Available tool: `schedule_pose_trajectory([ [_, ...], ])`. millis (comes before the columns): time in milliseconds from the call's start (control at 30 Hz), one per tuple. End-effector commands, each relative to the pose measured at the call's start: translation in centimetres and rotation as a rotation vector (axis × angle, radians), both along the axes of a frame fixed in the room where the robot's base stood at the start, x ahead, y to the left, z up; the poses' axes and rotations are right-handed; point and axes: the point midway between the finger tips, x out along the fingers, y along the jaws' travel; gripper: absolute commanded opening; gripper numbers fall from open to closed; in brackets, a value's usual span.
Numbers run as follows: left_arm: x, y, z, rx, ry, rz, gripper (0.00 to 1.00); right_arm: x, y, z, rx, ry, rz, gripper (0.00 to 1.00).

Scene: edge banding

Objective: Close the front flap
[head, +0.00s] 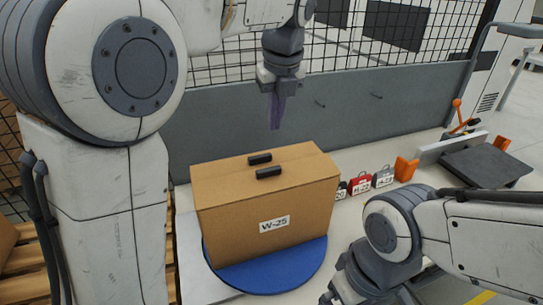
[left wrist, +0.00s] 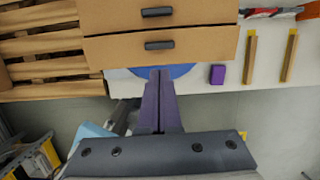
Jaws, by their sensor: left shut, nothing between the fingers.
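A brown cardboard box (head: 265,215) labelled W-25 stands on a round blue turntable (head: 270,280). Two flaps, each with a black handle, lie on its top and look flat, with a seam between them. The front flap (head: 300,173) is on the labelled side. My left gripper (head: 276,127) is shut and empty, pointing down behind the box's far edge. In the left wrist view its fingertips (left wrist: 160,72) sit beside the box top (left wrist: 200,45), over the turntable's edge (left wrist: 182,70). My right gripper (head: 348,287) is at the bottom edge; its fingers are not clear.
Several small tags, including a red one (head: 360,185), stand right of the box, near an orange block (head: 405,169). A dark flat plate (head: 487,165) lies farther right. A grey panel (head: 350,115) and wire mesh stand behind. A purple block (left wrist: 217,75) shows in the left wrist view.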

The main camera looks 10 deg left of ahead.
Motion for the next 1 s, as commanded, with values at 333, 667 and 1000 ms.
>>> schedule_pose_trajectory([
  [333, 1.0, 0.9, -4.9, 0.007, 0.008, -0.012, 0.00, 0.0, 0.0, 0.8, 0.000, 0.000, 0.001, 1.00],
  [667, 2.3, 1.6, -11.1, 0.005, 0.006, -0.012, 0.00, 0.0, 0.0, 2.3, 0.000, 0.000, 0.004, 1.00],
  [1000, 2.8, 1.9, -13.4, 0.003, 0.001, -0.013, 0.00, 0.0, 0.0, 2.8, 0.000, 0.000, 0.005, 1.00],
])
